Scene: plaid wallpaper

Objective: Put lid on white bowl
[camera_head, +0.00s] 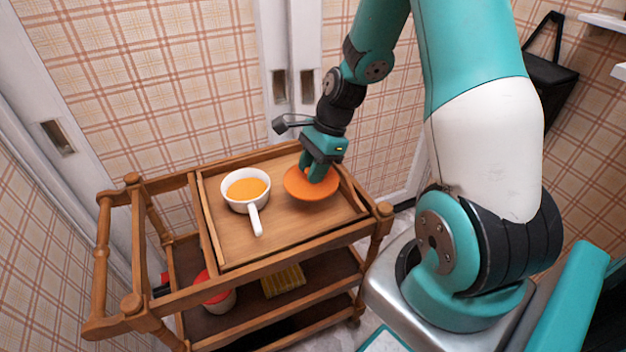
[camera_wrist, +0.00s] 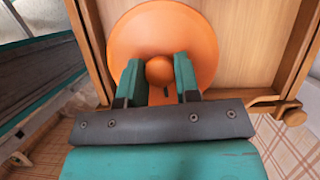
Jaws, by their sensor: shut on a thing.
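The orange lid (camera_head: 311,187) is a round disc over the right part of the cart's top tray. It also shows in the wrist view (camera_wrist: 190,35), with a round orange knob (camera_wrist: 159,69) at its middle. My gripper (camera_head: 318,175) is shut on the knob, its teal fingers on either side of it in the wrist view (camera_wrist: 159,75). I cannot tell whether the lid touches the tray. The white bowl (camera_head: 232,204) stands upright to the left of the lid, with its handle toward the front. It holds something orange and its top is uncovered.
The wooden cart's top tray (camera_head: 275,245) has a raised rim and bare wood at the front. On the lower shelf are a pot with a red top (camera_head: 215,289) and a yellow item (camera_head: 283,281). A plaid wall and white doors stand behind.

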